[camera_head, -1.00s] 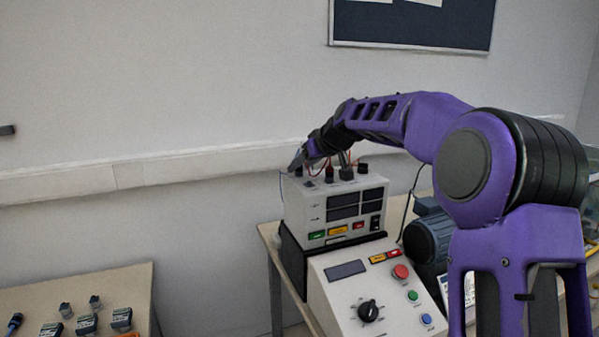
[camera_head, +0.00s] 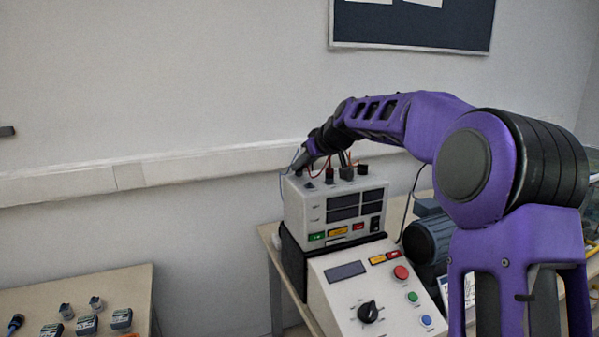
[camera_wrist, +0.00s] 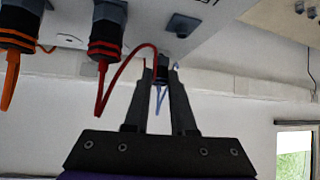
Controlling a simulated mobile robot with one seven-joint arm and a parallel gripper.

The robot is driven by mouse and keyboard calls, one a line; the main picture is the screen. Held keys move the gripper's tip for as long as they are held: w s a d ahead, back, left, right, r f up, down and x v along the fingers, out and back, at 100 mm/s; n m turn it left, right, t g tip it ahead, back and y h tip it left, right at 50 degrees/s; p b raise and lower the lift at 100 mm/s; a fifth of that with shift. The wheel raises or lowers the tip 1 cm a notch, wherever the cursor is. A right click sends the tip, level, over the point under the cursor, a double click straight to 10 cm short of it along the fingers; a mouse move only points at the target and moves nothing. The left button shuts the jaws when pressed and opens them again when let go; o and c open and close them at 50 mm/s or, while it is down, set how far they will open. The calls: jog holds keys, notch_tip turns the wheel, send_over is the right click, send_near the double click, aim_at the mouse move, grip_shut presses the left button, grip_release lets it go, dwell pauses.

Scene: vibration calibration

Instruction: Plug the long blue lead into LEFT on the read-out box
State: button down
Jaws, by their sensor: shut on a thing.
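The read-out box (camera_head: 300,208) is the pale box with dark displays on top of the sloped console. My gripper (camera_head: 301,163) is over its top at the left end. In the wrist view my gripper (camera_wrist: 161,72) is shut on a dark plug with a thin blue lead (camera_wrist: 160,99) hanging from it. The box (camera_wrist: 225,12) fills the top of that view. A grey socket (camera_wrist: 182,25) with nothing in it sits just beyond the fingertips, and the plug looks apart from it. I cannot read which socket is LEFT.
A plug with a red lead (camera_wrist: 105,48) sits beside my fingers, its lead looping close to them. A plug with an orange lead (camera_wrist: 14,62) is further left. The console (camera_head: 345,300) has a knob and buttons. A side table (camera_head: 100,282) holds several small parts.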

dwell(0.3)
jog(key=shift+r+p, duration=1.25)
jog(key=shift+r, duration=0.55)
jog(key=shift+s+d+f, duration=0.1)
jog(key=shift+s, duration=0.05)
jog(key=shift+s+d+b, duration=0.25)
jog(key=shift+s+b, duration=0.35)
jog(key=shift+b, duration=0.35)
jog(key=r+b, duration=0.1)
jog(key=b, duration=0.2)
send_over(314, 189)
jog(key=shift+r, duration=0.1)
jog(key=shift+s+f, duration=0.1)
jog(key=shift+f, duration=1.4)
jog(key=shift+f, duration=1.05)
